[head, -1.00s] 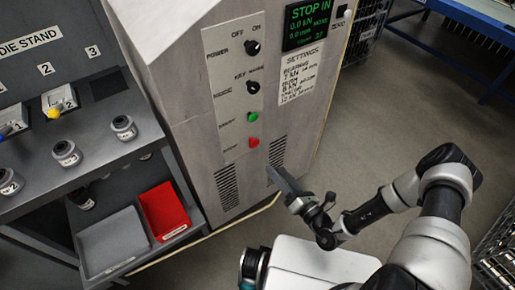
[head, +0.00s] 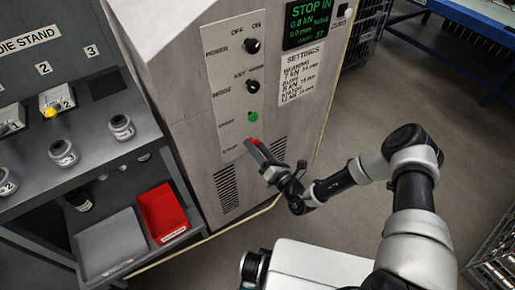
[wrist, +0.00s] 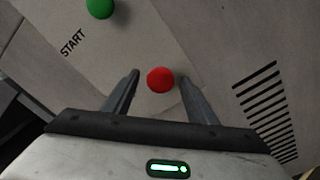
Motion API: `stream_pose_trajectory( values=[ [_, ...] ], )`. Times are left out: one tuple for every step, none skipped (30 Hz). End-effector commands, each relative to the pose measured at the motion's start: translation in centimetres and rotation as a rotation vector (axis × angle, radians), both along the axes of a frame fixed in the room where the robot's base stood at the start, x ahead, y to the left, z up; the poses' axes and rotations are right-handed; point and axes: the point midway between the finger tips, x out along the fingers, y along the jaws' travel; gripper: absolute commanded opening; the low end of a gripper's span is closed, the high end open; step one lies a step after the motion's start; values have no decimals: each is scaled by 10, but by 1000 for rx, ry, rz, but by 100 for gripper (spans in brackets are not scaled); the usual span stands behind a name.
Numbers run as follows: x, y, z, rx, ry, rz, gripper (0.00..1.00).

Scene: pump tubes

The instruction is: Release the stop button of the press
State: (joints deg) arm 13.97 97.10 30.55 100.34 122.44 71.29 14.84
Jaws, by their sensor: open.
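The red stop button (head: 254,142) is the lowest control on the press's front panel. In the wrist view the red stop button (wrist: 160,80) lies between the two fingers of my gripper (wrist: 161,77), which stand apart on either side of it. In the head view my gripper (head: 258,148) is at the button and partly covers it. I cannot tell whether the fingers touch the button. The display (head: 308,20) on the press (head: 185,75) reads "STOP IN" in green.
The green start button (head: 252,116) sits just above the stop button, with two black knobs (head: 252,66) higher up. A vent grille (head: 226,188) is below.

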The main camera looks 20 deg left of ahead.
Motion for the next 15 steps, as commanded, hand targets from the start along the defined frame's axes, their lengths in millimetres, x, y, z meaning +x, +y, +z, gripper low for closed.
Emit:
stream_pose_trajectory(
  values=[
    [0, 0, 0, 0, 0, 0, 52],
    [0, 0, 0, 0, 0, 0, 51],
    [0, 0, 0, 0, 0, 0, 44],
    [0, 0, 0, 0, 0, 0, 39],
    [0, 0, 0, -1, -1, 0, 34],
    [0, 0, 0, -1, -1, 0, 27],
    [0, 0, 0, -1, -1, 0, 22],
    [0, 0, 0, -1, -1, 0, 17],
    [0, 0, 0, -1, -1, 0, 10],
    [0, 0, 0, -1, -1, 0, 5],
    [0, 0, 0, -1, -1, 0, 0],
    [0, 0, 0, -1, -1, 0, 0],
    [0, 0, 0, -1, -1, 0, 0],
    [0, -1, 0, 0, 0, 0, 0],
    [-2, -3, 1, 0, 0, -1, 0]
  ],
)
